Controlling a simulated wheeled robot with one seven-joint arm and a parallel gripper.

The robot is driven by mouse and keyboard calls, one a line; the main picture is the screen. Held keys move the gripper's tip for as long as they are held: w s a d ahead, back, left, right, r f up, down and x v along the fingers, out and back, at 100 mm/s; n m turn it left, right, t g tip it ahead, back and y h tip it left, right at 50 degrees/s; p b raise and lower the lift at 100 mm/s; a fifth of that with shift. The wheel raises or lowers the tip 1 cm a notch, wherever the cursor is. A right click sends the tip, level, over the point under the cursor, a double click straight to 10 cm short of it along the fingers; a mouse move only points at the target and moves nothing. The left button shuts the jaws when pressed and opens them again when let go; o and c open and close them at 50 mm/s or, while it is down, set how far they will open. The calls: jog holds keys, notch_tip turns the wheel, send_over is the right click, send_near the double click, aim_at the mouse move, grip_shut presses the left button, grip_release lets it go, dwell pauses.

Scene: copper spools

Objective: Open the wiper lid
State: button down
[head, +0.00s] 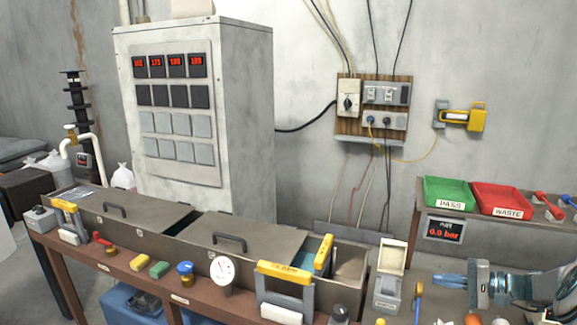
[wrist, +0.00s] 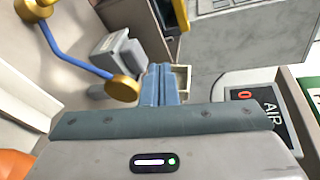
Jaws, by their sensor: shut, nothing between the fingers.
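A small grey box (head: 387,293) with a pale label stands on the bench's right part in the head view. A cream-faced lid (head: 392,257) stands raised at its back, tilted up; I take this for the wiper lid, though the label is too small to read. My gripper (head: 446,279) is to the right of the box, apart from it, with its blue fingers pointing left. In the wrist view my gripper (wrist: 162,72) is shut and empty. A cream frame (wrist: 184,77) shows just beyond the fingertips, partly hidden by them; I cannot tell whether they touch.
A yellow-handled frame (head: 285,272) and a round gauge (head: 222,270) stand left of the box. A yellow-topped rod (head: 418,292) stands between box and gripper. Green (head: 449,192) and red (head: 501,199) trays sit on the right shelf, above an air display (head: 444,230).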

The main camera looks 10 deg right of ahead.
jog(key=s+a+r+n+g+h, duration=0.2)
jog(key=a+n+g, duration=0.15)
jog(key=a, duration=0.85)
jog(key=s+a+r+n+g+h, duration=0.25)
jog(key=a+g, duration=0.25)
jog(key=a, duration=0.7)
jog(key=s+a+r+n+t+h, duration=0.1)
jog(key=s+a+n+h, duration=0.1)
jog(key=s+a, duration=0.3)
jog(key=s+a+r+n+t+h, duration=0.1)
jog(key=s+a+h, duration=0.3)
jog(key=s, duration=0.6)
jog(key=shift+s+a+n+h, duration=0.15)
jog(key=shift+a+n+h, duration=0.25)
jog(key=shift+n, duration=0.5)
jog(key=c, duration=1.5)
grip_release()
jog(key=shift+s, duration=0.15)
jog(key=shift+s, duration=0.1)
